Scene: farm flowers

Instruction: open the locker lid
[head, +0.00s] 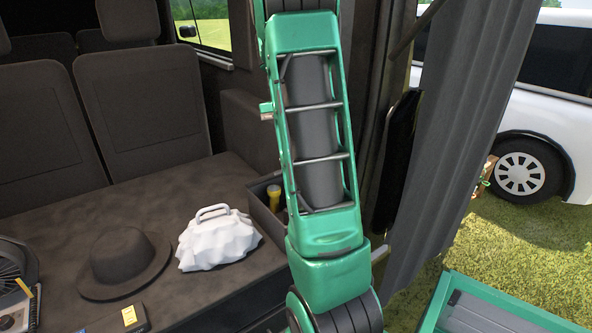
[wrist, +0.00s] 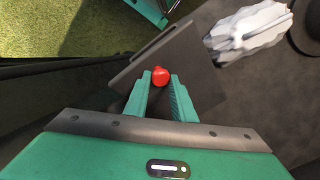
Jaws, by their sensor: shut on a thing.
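The locker lid (wrist: 190,60) is a dark grey panel, set at an angle in the wrist view. A round red knob (wrist: 160,76) shows on it. My gripper (wrist: 160,82) has its two green fingers on either side of this knob, closed on it. In the head view my green arm hides the gripper and the knob. There, a dark open compartment (head: 262,224) stands left of my arm, with a yellow flashlight (head: 274,198) inside. I cannot tell how far the lid is raised.
A white crumpled bag (head: 218,240) and a dark brimmed hat (head: 124,262) lie on the brown surface left of the compartment. The bag also shows in the wrist view (wrist: 250,32). A grey curtain (head: 470,120) hangs right of my arm, with grass beyond.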

